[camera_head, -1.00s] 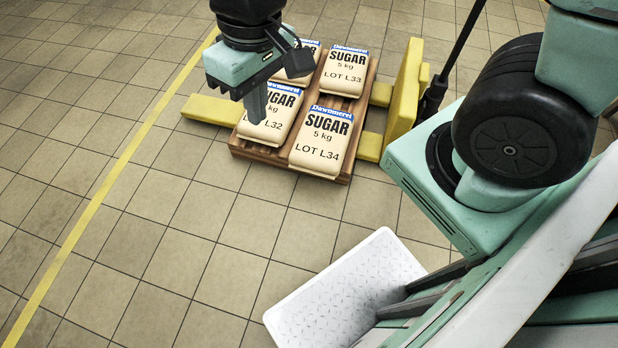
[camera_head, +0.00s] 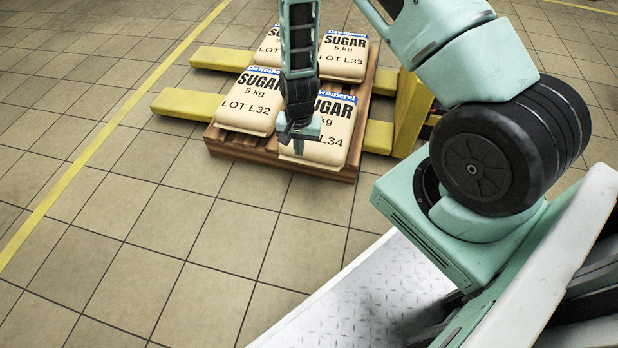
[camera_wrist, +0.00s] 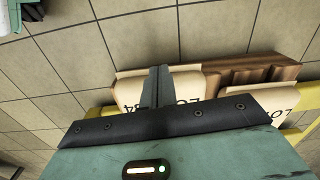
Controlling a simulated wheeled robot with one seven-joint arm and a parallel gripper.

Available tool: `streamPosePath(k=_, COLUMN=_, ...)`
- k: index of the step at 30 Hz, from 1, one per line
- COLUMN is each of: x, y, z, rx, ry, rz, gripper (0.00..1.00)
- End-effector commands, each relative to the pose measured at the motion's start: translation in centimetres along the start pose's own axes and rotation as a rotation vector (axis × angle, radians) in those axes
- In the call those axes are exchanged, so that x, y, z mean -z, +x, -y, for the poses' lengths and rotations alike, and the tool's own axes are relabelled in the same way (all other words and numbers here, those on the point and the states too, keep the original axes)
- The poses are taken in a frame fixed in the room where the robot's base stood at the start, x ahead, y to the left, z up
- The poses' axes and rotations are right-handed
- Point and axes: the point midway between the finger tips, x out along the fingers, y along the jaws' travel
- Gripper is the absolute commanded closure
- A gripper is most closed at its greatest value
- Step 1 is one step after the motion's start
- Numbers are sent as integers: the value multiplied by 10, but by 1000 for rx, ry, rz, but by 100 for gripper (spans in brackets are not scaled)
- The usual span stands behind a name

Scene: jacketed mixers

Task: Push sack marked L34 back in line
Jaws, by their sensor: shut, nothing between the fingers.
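The sack marked L34 (camera_head: 338,132) is a cream sugar sack with a blue band, lying at the front right of a wooden pallet (camera_head: 235,147). Its front end sits nearer the pallet's front edge than that of the L32 sack (camera_head: 245,108) to its left. My gripper (camera_head: 298,148) points down at the front end of L34, shut and empty, and covers part of its label. In the wrist view the closed fingers (camera_wrist: 158,78) overlap the end of L34 (camera_wrist: 190,84). I cannot tell whether they touch it.
The L33 sack (camera_head: 343,58) lies behind L34, and another sack (camera_head: 270,48) lies behind L32. Yellow bars (camera_head: 187,104) stick out left of the pallet. A yellow upright (camera_head: 412,112) stands at its right. The tiled floor in front is clear.

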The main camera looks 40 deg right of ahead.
Motion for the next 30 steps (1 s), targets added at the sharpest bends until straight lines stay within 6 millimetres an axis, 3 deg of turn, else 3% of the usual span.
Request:
streamPosePath(k=1, x=6, y=24, z=-8, rx=-8, ry=25, rz=-6, gripper=100)
streamPosePath(k=11, x=14, y=64, z=-19, rx=-21, ry=67, rz=-17, gripper=100)
streamPosePath(k=23, x=14, y=146, z=-21, rx=-20, ry=65, rz=-16, gripper=100)
streamPosePath(k=30, x=46, y=144, z=-22, rx=-18, ry=65, rz=-19, gripper=100)
